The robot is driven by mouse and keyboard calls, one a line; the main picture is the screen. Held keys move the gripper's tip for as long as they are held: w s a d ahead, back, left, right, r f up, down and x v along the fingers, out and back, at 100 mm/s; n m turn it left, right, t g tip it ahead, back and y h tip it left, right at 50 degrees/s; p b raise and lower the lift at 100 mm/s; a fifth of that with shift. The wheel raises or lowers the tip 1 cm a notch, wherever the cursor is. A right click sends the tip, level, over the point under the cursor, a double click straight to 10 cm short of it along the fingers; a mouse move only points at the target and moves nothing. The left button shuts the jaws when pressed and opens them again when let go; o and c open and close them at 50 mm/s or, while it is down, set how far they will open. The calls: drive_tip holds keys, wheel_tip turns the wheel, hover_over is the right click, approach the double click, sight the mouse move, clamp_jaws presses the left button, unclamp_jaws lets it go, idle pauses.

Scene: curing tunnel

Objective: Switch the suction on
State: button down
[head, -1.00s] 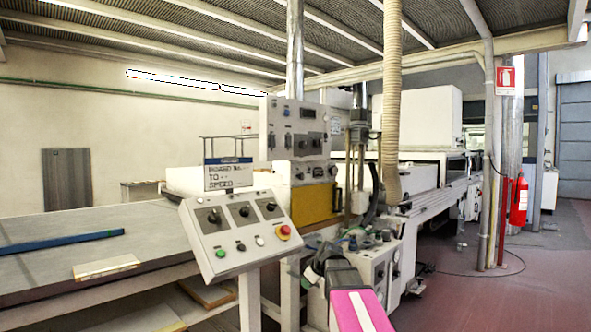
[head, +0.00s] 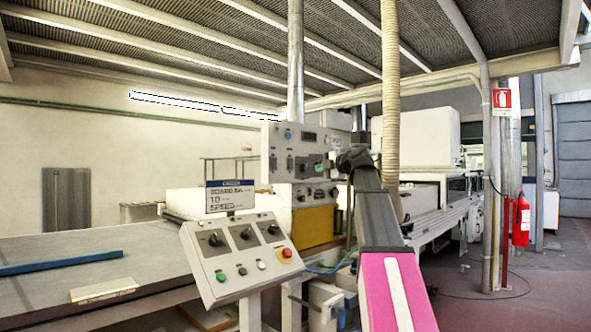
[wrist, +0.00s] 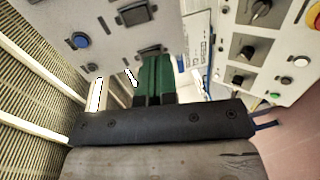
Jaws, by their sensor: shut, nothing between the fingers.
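An upright grey control panel (head: 297,145) stands on the machine in the head view. It carries a blue button (head: 288,134) and several dark switches and knobs. My arm reaches up in front of its right edge, and my gripper (head: 334,166) is close to its lower right part. In the wrist view my gripper (wrist: 155,62) shows green fingers held together and empty. Their tips are near a dark switch (wrist: 150,51) on the panel; I cannot tell whether they touch it. Another dark switch (wrist: 134,12) and the blue button also show there. No label marks the suction switch legibly.
A sloped control box (head: 238,262) with knobs, small buttons and a red stop button (head: 286,254) stands in front, left of my arm. A sign (head: 230,197) stands behind it. A hanging beige hose (head: 391,90) is just right of my arm.

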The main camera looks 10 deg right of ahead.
wheel_tip(320, 180, up, 2)
approach(291, 169)
drive_tip(key=shift+n, duration=0.4)
drive_tip(key=x, duration=0.7)
drive_tip(key=shift+w+d+r, duration=0.1)
drive_tip(key=shift+w+r, duration=0.05)
drive_tip(key=shift+w, duration=0.15)
drive_tip(key=shift+a, duration=0.25)
drive_tip(key=shift+w+a+f, duration=0.2)
drive_tip(key=shift+w+f, duration=0.1)
drive_tip(key=shift+w, duration=0.1)
